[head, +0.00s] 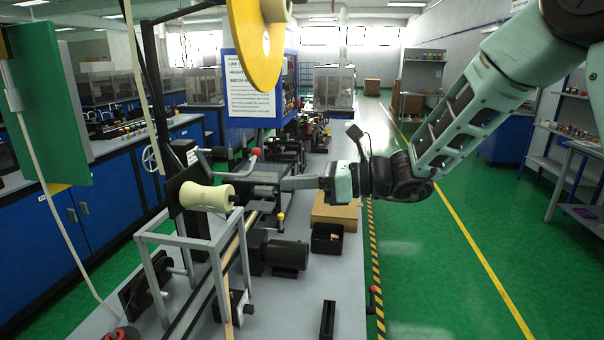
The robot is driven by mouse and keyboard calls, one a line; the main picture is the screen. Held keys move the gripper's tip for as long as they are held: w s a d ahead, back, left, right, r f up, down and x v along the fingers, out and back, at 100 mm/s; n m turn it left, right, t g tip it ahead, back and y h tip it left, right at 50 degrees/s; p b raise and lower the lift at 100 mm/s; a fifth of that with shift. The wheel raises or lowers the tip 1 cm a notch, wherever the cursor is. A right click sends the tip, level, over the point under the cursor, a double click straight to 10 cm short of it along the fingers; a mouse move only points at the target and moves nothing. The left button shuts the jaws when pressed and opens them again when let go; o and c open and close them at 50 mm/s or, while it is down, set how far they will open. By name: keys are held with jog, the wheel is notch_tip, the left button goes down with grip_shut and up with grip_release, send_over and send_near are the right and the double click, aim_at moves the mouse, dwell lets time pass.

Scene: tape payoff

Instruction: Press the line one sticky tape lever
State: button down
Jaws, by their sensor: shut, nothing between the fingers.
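A lever with a red knob (256,152) stands on the line one machine in the head view, its thin rod slanting down to the left. I cannot tell for sure that it is the sticky tape lever. My gripper (283,184) reaches in from the right with its fingers shut and empty, pointing left. In the picture its tips are below and to the right of the red knob, beside the machine's dark parts. I cannot tell whether they touch anything. A second, yellow-tipped lever (280,216) stands lower, below the fingertips.
A large yellow disc (257,40) hangs above, near a sign (249,92). A dark motor (287,255), black bin (327,238) and cardboard box (336,213) lie on the bench. Green floor is clear at right.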

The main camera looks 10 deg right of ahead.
aim_at(255, 160)
jog(key=w+a+r+p, duration=0.2)
jog(key=a+r+p, duration=0.1)
jog(key=a+p, duration=0.1)
jog(key=shift+w+a, duration=0.15)
jog(key=shift+a, duration=0.4)
jog(key=shift+r+n+b, duration=0.25)
jog(key=shift+n+b, duration=0.55)
jog(key=shift+b, duration=0.9)
jog(key=n+b, duration=0.1)
jog(key=b, duration=0.2)
jog(key=n+b, duration=0.1)
jog(key=b, duration=0.2)
jog(key=s+r+n+t+b, duration=0.1)
jog(key=n+b, duration=0.1)
jog(key=b, duration=0.2)
jog(key=shift+a, duration=0.2)
jog(key=n+b, duration=0.2)
jog(key=b, duration=0.2)
jog(key=s+r+n+b, duration=0.1)
jog(key=b, duration=0.3)
jog(key=r+n+b, duration=0.1)
jog(key=n+b, duration=0.1)
jog(key=b, duration=0.2)
jog(key=shift+s+a+r+n+t, duration=0.15)
jog(key=shift+s+a+n+t, duration=0.15)
jog(key=shift+s+a+t, duration=0.1)
